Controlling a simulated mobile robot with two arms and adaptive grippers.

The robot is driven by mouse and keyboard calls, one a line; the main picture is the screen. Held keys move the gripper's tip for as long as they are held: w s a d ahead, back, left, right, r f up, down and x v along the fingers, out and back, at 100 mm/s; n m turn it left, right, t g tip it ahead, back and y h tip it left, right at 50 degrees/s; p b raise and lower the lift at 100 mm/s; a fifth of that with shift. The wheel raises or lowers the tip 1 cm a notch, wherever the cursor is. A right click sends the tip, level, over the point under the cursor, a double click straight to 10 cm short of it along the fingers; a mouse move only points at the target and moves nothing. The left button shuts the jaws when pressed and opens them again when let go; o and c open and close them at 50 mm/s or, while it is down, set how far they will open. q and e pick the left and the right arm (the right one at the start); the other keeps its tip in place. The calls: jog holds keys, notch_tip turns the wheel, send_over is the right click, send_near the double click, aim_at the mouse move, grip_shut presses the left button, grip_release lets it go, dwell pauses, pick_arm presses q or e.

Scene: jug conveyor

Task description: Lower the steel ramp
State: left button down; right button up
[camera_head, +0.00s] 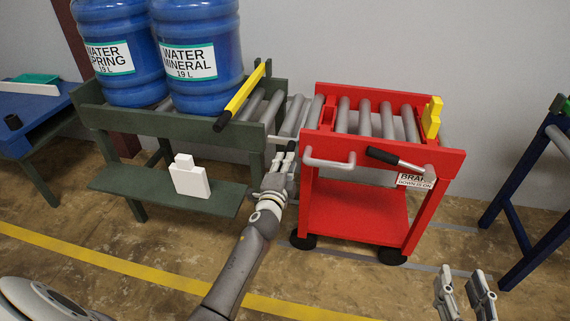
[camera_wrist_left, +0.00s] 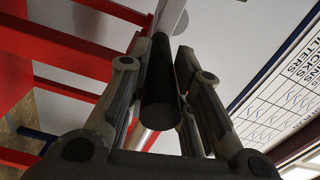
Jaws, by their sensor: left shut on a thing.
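The steel ramp (camera_head: 292,117) shows as a short set of grey rollers in the gap between the green roller stand (camera_head: 150,122) and the red cart (camera_head: 385,145). It looks roughly level with their tops; whether its far end rests on the cart is unclear. My left gripper (camera_head: 284,158) is just below and in front of the ramp. In the left wrist view its fingers are shut around a black cylindrical grip (camera_wrist_left: 160,85). The grip is mostly hidden in the head view. My right gripper (camera_head: 466,293) is open and empty at the lower right.
Two blue water jugs (camera_head: 197,50) stand on the green stand behind a yellow bar (camera_head: 243,92). The cart has a black-gripped lever (camera_head: 395,158) and a brake sign (camera_head: 414,181). A white jug-shaped block (camera_head: 188,178) is on the lower shelf. A blue frame (camera_head: 525,200) stands right.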

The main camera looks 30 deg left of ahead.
pick_arm(q)
jog(key=shift+d+f, duration=0.1)
jog(key=shift+f, duration=0.2)
jog(key=c, duration=1.3)
grip_release()
jog(key=shift+o, duration=0.2)
jog(key=v, duration=1.2)
jog(key=shift+r, duration=0.25)
